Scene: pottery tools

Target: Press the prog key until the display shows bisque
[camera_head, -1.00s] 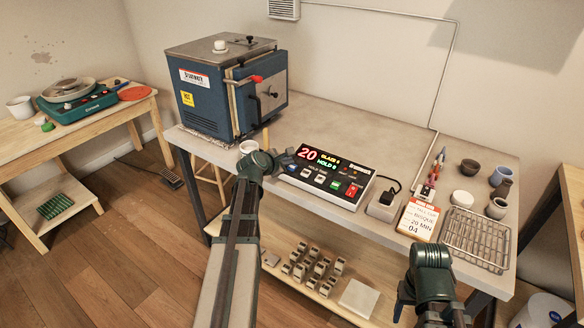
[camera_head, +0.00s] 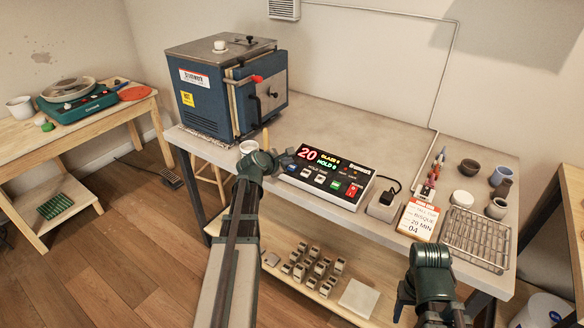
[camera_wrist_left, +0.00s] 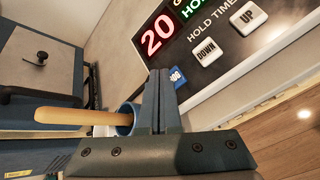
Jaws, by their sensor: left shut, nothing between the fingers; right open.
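The kiln controller (camera_head: 357,172) lies on the grey table. Its display (camera_head: 322,160) shows a red 20, a yellow line that reads GLAZE with a small character after it, and a green HOLD line. In the left wrist view the blue prog key (camera_wrist_left: 178,77) shows at the controller's edge, partly hidden by my fingers. My left gripper (camera_head: 288,159) is shut and empty at the controller's left end. Its fingertips (camera_wrist_left: 160,74) appear right beside the blue key; I cannot tell whether they touch it. My right gripper (camera_head: 402,297) is open, low in front of the table, mostly hidden by its own arm.
A blue kiln (camera_head: 225,90) stands left of the controller. A card (camera_head: 419,220) reading BISQUE, 20 MIN, 04 stands at the right, near a wire rack (camera_head: 478,240) and several small pots. A wooden stick (camera_wrist_left: 75,116) in a blue cup (camera_wrist_left: 127,118) is close beside my left fingers.

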